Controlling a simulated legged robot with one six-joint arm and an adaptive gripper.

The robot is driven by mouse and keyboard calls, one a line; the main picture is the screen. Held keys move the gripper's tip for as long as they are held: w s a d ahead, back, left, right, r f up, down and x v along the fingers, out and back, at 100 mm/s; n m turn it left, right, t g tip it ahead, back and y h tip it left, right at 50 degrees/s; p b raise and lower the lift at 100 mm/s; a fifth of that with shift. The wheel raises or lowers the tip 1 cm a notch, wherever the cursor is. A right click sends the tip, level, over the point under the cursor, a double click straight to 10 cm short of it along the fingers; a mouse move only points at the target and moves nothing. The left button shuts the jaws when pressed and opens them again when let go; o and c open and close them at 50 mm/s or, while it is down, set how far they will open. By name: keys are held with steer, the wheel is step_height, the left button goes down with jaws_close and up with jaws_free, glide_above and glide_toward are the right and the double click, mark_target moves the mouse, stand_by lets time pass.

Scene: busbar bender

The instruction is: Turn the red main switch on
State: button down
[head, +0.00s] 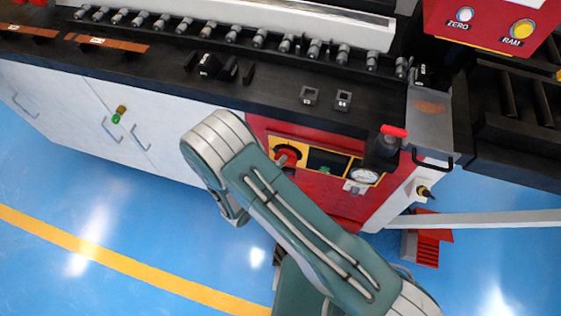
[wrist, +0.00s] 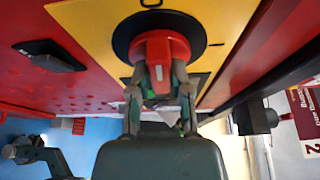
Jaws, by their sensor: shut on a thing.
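The red main switch (wrist: 160,48) is a red knob on a round black base, set in a yellow plate on the red machine front. In the wrist view my gripper (wrist: 160,82) has its two fingers on either side of the knob's lower part, shut on it. The "I" and "O" marks show on the plate near the black base. In the head view the switch (head: 287,156) shows beside my arm on the yellow-edged panel. My gripper's fingers are hidden behind my arm there.
A gauge (head: 364,175) and a green button (head: 324,170) sit right of the switch. A black worktop (head: 270,95) overhangs the panel. The blue floor (head: 100,225) in front is clear.

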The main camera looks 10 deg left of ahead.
steer(key=m+y, duration=0.1)
steer(key=m, duration=0.1)
steer(key=m+g+y, duration=0.1)
steer(key=m, duration=0.1)
steer(key=d+m+g+y, duration=0.1)
steer(key=m, duration=0.2)
steer(key=shift+s, duration=0.1)
steer(key=m+y, duration=0.2)
steer(key=m, duration=0.1)
steer(key=shift+r+g, duration=0.1)
steer(key=shift+g, duration=0.2)
steer(key=shift+m+y, duration=0.9)
steer(key=shift+m, duration=0.5)
steer(key=c, duration=0.6)
jaws_free()
steer(key=shift+a, duration=0.15)
steer(key=shift+o, duration=0.2)
steer(key=shift+r, duration=0.1)
